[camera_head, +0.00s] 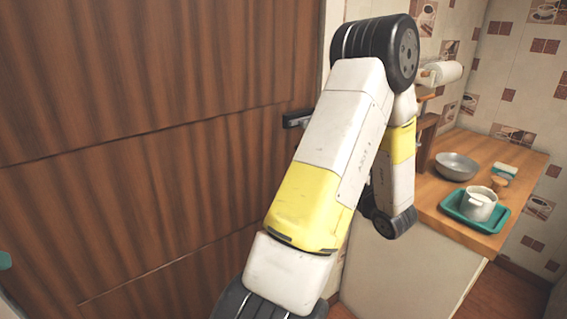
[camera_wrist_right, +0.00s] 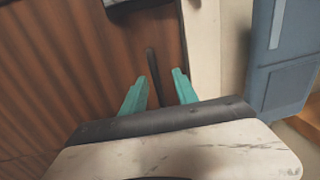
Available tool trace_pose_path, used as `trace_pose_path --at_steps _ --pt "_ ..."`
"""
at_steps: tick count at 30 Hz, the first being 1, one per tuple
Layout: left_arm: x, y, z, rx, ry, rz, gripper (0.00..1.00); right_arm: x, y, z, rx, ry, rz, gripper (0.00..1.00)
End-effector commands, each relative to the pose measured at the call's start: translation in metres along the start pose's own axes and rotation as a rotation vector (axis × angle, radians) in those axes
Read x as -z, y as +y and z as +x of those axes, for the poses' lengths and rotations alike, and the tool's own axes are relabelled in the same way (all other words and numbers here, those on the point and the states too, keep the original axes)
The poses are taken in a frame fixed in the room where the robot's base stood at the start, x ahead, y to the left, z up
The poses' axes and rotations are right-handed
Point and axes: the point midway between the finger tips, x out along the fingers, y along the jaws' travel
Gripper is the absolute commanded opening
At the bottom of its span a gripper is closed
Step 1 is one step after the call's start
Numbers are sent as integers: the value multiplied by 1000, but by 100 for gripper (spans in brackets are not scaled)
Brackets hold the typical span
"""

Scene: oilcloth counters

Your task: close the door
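The brown wood-grain door (camera_head: 130,120) fills the left of the head view, its edge close to the pale frame; I cannot tell whether a gap remains. A dark handle (camera_head: 297,118) sits near that edge, partly hidden behind my right arm. In the right wrist view the door (camera_wrist_right: 60,80) is at left. My right gripper (camera_wrist_right: 158,78) has its teal fingers apart, with a dark bar (camera_wrist_right: 152,66) showing between and beyond them; contact is unclear. The right gripper is hidden in the head view. Only a teal tip of my left gripper (camera_head: 5,260) shows at the left edge.
A wooden counter (camera_head: 455,215) stands at right, holding a metal bowl (camera_head: 456,166) and a teal tray (camera_head: 492,224) with a white pot (camera_head: 479,203). A paper roll (camera_head: 445,72) hangs on the wall. A blue-grey object (camera_wrist_right: 285,60) is at right in the wrist view.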

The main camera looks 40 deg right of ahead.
Motion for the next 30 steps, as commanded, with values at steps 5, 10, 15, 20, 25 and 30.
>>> trace_pose_path --at_steps 5,10,15,20,25,30 --pt "0 0 0 0 0 0 36 0 -4 -32 8 1 0 36" --pt "0 0 0 0 0 0 36 0 -4 -46 8 -1 0 36" --pt "0 0 0 0 0 0 36 0 -4 -49 8 -1 0 36" --pt "0 0 0 0 0 0 36 0 -4 -48 8 -1 0 36" --pt "0 0 0 0 0 0 36 0 -4 -48 8 -1 0 36" --pt "0 0 0 0 0 0 36 -3 2 -43 -17 0 -6 36"
